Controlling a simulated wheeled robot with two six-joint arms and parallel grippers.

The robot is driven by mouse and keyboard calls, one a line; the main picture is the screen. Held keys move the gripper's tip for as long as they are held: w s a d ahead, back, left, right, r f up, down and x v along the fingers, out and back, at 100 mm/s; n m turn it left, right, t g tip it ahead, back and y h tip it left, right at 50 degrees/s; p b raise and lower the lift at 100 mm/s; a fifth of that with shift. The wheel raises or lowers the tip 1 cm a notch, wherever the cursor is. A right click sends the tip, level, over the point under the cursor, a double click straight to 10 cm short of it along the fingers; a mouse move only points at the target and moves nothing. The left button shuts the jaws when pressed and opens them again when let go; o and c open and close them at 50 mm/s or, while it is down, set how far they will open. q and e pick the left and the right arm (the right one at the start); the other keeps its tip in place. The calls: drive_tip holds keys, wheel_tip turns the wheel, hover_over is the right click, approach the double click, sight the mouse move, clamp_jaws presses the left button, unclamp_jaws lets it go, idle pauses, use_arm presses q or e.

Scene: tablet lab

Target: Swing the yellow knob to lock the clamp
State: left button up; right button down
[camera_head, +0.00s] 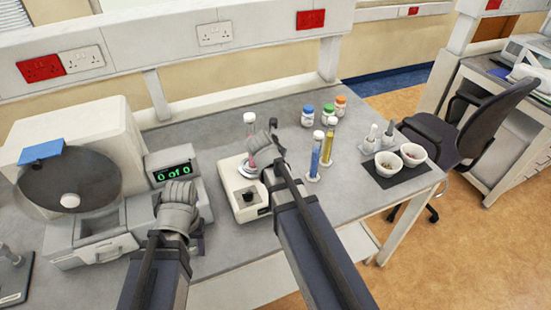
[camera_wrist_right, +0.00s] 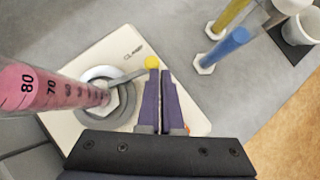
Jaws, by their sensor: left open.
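The clamp is a cream base (camera_head: 229,174) with a grey ring on top. In the right wrist view, the base (camera_wrist_right: 121,44) bears a grey lever with a yellow knob (camera_wrist_right: 151,62) at its end. A pink graduated cylinder (camera_head: 250,130) stands upright in the ring; it also shows in the wrist view (camera_wrist_right: 45,88). My right gripper (camera_wrist_right: 160,72) is shut and empty, its tips right beside the knob. In the head view, my right wrist hides the knob. My left gripper (camera_head: 198,241) is open, left of the clamp, its fingers mostly hidden.
A centrifuge-like machine (camera_head: 85,125) with a green display stands at the left. Blue (camera_head: 315,155) and yellow (camera_head: 328,145) cylinders stand right of the clamp, with capped bottles (camera_head: 308,115) behind. White bowls (camera_head: 388,163) sit on a dark mat near the table's right end.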

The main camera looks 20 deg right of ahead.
drive_tip(key=shift+w, duration=0.15)
drive_tip(key=shift+w+a, duration=0.25)
drive_tip(key=shift+a, duration=0.4)
